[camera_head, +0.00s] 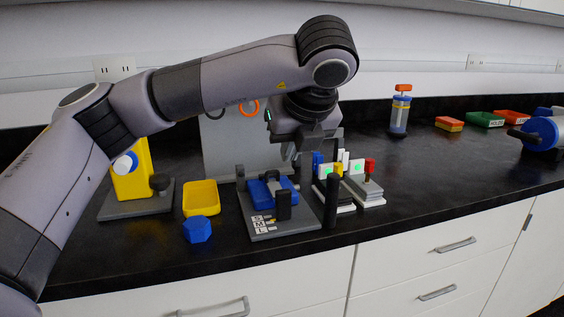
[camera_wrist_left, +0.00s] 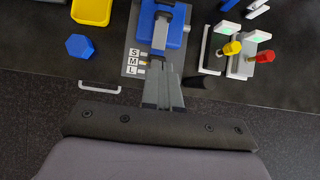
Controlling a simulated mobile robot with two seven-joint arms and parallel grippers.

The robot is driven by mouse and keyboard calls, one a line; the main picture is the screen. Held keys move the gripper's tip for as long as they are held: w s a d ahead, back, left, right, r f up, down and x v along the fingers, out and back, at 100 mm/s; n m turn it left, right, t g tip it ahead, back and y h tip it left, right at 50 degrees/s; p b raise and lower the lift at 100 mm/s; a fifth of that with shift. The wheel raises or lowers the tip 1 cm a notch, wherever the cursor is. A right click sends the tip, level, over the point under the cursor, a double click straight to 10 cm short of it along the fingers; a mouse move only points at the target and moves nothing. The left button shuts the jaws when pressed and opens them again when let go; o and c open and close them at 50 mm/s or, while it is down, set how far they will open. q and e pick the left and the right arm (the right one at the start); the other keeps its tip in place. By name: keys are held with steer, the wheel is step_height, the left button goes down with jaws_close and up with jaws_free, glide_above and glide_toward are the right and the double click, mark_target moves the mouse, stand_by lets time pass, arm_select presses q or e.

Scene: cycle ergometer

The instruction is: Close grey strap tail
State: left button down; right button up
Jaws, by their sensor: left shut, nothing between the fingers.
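The blue block (camera_head: 262,188) sits on a grey base (camera_head: 285,232) marked S, M and L. A grey strap-like piece (camera_wrist_left: 160,32) lies over the blue block (camera_wrist_left: 177,35) in the left wrist view, running towards the lettered edge. In the head view a dark grey upright piece (camera_head: 284,206) stands at the block's front. My left gripper (camera_head: 292,156) is above and behind the base in the head view, shut and empty. In the left wrist view its fingertips (camera_wrist_left: 157,66) overlap the strap's near end; contact cannot be told. My right gripper is out of view.
A yellow tray (camera_head: 201,197) and blue hexagonal piece (camera_head: 197,230) lie left of the base. A white-panelled fixture with red and yellow knobs (camera_head: 370,165) and a dark post (camera_head: 331,203) stand close on the right. The counter's front edge is near.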

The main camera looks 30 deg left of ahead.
arm_select(q)
glide_toward(272, 181)
steer(key=shift+s+d+f+p, duration=0.15)
steer(key=shift+s+d+f, duration=0.15)
steer(key=shift+f, duration=0.3)
steer(key=shift+s+d+f+p, duration=0.15)
steer(key=shift+s+d+f, duration=0.1)
steer(key=shift+f, duration=0.4)
steer(key=shift+w+a+f+p, duration=0.25)
steer(key=shift+w+a+p, duration=0.15)
steer(key=shift+w+a, duration=0.8)
steer(key=shift+w+a+f, duration=0.1)
steer(key=shift+w+a, duration=0.05)
steer(key=shift+a, duration=0.15)
steer(key=shift+w+a+f+g+h, duration=0.25)
steer(key=shift+w+a+g+h, duration=0.05)
steer(key=shift+a, duration=0.15)
steer(key=shift+b, duration=0.3)
